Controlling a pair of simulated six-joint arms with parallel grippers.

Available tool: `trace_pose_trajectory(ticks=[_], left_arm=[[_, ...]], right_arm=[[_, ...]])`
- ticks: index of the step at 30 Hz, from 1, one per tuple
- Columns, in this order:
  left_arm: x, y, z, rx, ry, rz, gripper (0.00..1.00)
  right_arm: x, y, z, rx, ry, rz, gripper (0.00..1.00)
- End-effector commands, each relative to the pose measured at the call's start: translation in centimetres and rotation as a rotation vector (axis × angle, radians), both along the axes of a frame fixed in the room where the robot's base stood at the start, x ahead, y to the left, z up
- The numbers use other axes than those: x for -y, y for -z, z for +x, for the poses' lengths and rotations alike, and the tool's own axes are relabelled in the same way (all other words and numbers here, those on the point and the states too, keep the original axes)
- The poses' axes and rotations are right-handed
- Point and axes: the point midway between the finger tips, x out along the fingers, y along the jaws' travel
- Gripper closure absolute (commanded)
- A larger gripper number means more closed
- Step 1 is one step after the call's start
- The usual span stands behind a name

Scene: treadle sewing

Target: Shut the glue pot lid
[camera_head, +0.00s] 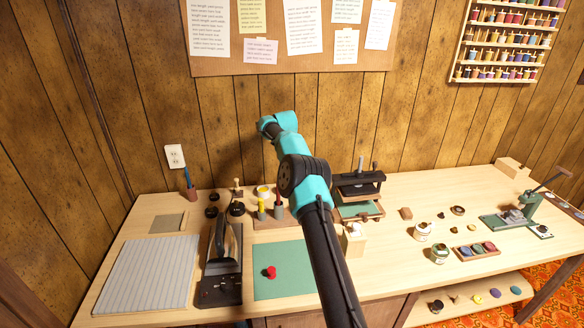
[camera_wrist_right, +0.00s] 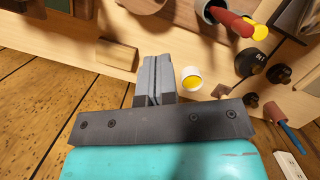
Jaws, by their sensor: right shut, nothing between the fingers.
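A small white pot (camera_head: 263,191) with a yellow top or content stands near the back of the bench. It also shows in the right wrist view (camera_wrist_right: 191,79), just right of my right gripper's fingers. I take it for the glue pot; I cannot make out a separate lid or its hinge. My right gripper (camera_wrist_right: 157,78) is shut and empty, apart from the pot in that picture. In the head view my right arm reaches up toward the wall and its fingertips cannot be made out. My left gripper is not in view.
A small press (camera_head: 358,187) stands to the right. The panelled wall is close behind the bench.

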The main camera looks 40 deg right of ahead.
Motion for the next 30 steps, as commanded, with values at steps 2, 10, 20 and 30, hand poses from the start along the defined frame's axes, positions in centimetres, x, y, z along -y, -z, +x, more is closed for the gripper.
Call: trace_pose_trajectory(ticks=[2,10,20,30], left_arm=[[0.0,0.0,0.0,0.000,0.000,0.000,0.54],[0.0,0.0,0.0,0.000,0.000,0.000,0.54],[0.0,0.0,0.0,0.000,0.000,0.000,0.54],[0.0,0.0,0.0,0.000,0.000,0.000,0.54]], right_arm=[[0.0,0.0,0.0,0.000,0.000,0.000,1.00],[0.0,0.0,0.0,0.001,0.000,0.000,1.00],[0.0,1.2,-0.3,0.000,0.001,0.000,1.00],[-0.2,5.3,-1.3,-0.002,0.000,0.001,1.00]])
